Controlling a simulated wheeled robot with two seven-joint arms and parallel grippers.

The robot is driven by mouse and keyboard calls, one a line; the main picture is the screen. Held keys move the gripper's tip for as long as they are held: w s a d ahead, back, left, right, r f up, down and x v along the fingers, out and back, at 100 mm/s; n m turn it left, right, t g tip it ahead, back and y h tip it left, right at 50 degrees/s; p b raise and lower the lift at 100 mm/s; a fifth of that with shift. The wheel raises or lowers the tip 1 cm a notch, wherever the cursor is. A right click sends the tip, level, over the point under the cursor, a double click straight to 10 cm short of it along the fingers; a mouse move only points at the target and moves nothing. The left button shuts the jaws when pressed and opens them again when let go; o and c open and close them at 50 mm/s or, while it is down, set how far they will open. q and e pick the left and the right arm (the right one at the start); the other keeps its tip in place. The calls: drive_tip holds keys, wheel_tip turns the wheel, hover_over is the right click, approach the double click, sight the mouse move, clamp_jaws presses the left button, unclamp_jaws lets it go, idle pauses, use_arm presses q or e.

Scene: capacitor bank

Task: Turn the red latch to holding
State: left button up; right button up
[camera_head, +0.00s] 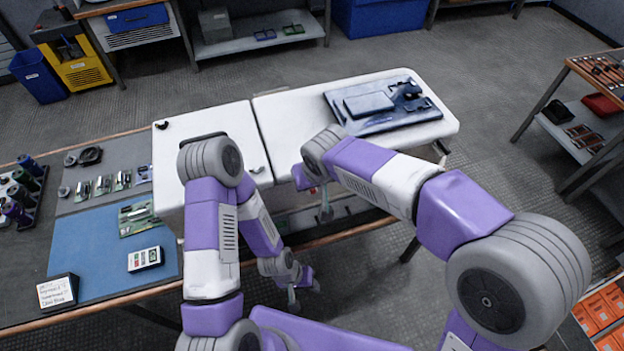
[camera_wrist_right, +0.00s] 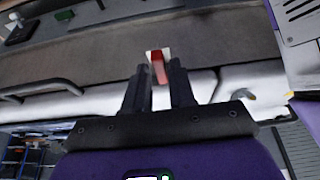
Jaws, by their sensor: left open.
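The red latch (camera_wrist_right: 158,66) sits on a small white plate in the right wrist view. My right gripper (camera_wrist_right: 160,68) is open, with its two dark fingers apart and the latch showing between their tips. I cannot tell whether a finger touches it. In the head view, my right gripper (camera_head: 326,212) hangs at the front side of the white cabinet (camera_head: 207,133), and a small spot of red (camera_head: 313,190) shows beside it. My left gripper (camera_head: 304,291) is open and empty, low in front of the bench and apart from the latch.
A blue tray (camera_head: 376,126) with parts lies on the cabinet top. On the bench at left are a blue mat (camera_head: 90,252), a meter (camera_head: 145,259), a label block (camera_head: 58,291) and circuit boards. A shelf cart (camera_head: 568,130) stands at right. Floor between is clear.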

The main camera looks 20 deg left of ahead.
drive_tip(key=p+v, duration=0.1)
drive_tip(key=v, duration=0.6)
drive_tip(key=shift+r, duration=0.25)
drive_tip(key=shift+s, duration=0.2)
